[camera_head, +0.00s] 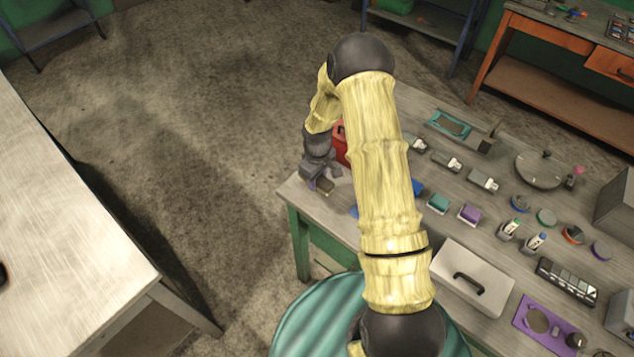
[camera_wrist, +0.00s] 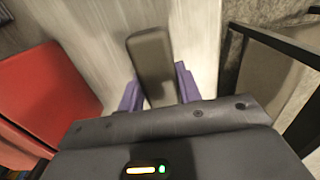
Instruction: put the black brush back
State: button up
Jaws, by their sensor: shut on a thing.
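My gripper (camera_head: 319,182) is over the far left corner of the workbench (camera_head: 318,212), pointing down. In the wrist view, its purple fingers (camera_wrist: 159,88) are shut on a dark, oblong block, which I take to be the black brush (camera_wrist: 153,58). The brush's far end sticks out past the fingers, over the pale bench top. In the head view only a small brownish bit of it (camera_head: 325,188) shows beneath the gripper. I cannot tell whether it touches the bench. No holder for the brush is clearly visible; my arm hides part of the bench.
A red container (camera_head: 341,146) stands close beside my gripper; it also shows in the wrist view (camera_wrist: 42,92). Teal (camera_head: 439,202) and purple (camera_head: 469,213) blocks, a lidded box (camera_head: 472,277) and several small items crowd the bench to the right. Open floor (camera_head: 200,130) lies left.

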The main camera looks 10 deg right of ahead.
notch_tip(320, 180, down, 2)
jog(key=shift+s+d, duration=0.1)
jog(key=shift+s, duration=0.05)
jog(key=shift+a+f, duration=0.2)
jog(key=shift+f, duration=0.15)
jog(key=o, duration=1)
jog(key=shift+d, duration=0.1)
jog(key=shift+c, duration=0.2)
notch_tip(320, 180, up, 12)
jog(key=b, duration=0.2)
jog(key=shift+f+b, duration=0.1)
jog(key=shift+b, duration=0.3)
jog(key=shift+r, duration=0.3)
